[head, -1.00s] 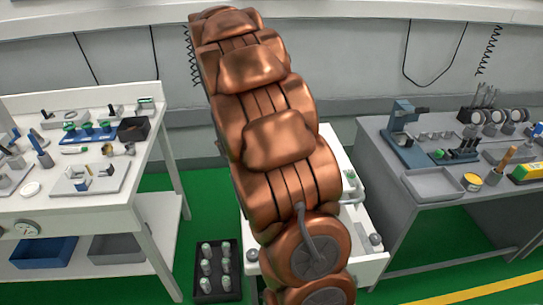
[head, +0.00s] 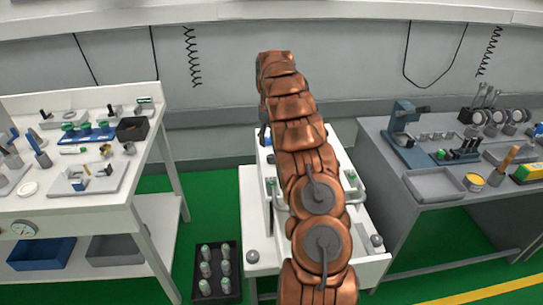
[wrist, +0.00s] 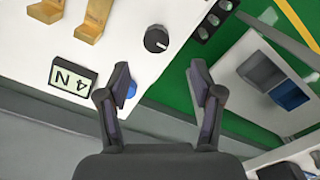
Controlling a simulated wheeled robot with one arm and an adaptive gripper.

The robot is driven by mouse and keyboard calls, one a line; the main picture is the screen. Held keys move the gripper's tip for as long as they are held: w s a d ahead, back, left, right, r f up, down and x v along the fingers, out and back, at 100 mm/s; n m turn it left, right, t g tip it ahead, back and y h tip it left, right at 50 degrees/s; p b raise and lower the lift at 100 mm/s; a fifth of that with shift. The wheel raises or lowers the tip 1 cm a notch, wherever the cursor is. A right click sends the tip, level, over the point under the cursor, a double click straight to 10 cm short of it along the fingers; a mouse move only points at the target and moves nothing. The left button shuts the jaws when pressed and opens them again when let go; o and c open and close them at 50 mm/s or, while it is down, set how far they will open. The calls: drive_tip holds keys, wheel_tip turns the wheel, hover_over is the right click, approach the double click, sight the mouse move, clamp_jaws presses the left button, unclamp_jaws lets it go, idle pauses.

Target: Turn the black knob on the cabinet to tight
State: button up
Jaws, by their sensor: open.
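The black knob (wrist: 156,39) is on the white cabinet (wrist: 140,12) in the wrist view, round, with a small pale mark on its face. My gripper (wrist: 160,70) is open and empty, its two dark fingers spread wide. The knob lies just beyond the fingertips in the picture, between their lines, and I see no contact. In the head view the white cabinet (head: 256,215) stands behind my copper-coloured arm, which hides much of its top. The knob cannot be made out there.
A white bench (head: 75,205) stands left, a grey bench (head: 440,210) right, a black bottle tray (head: 232,262) on the floor.

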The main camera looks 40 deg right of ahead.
sight(272, 157)
drive_tip(key=shift+d+f, duration=0.3)
drive_tip(key=shift+f, duration=0.25)
drive_tip(key=shift+f+p, duration=0.8)
drive_tip(key=shift+f, duration=2.8)
drive_tip(key=shift+c, duration=0.3)
drive_tip(key=c, duration=1.1)
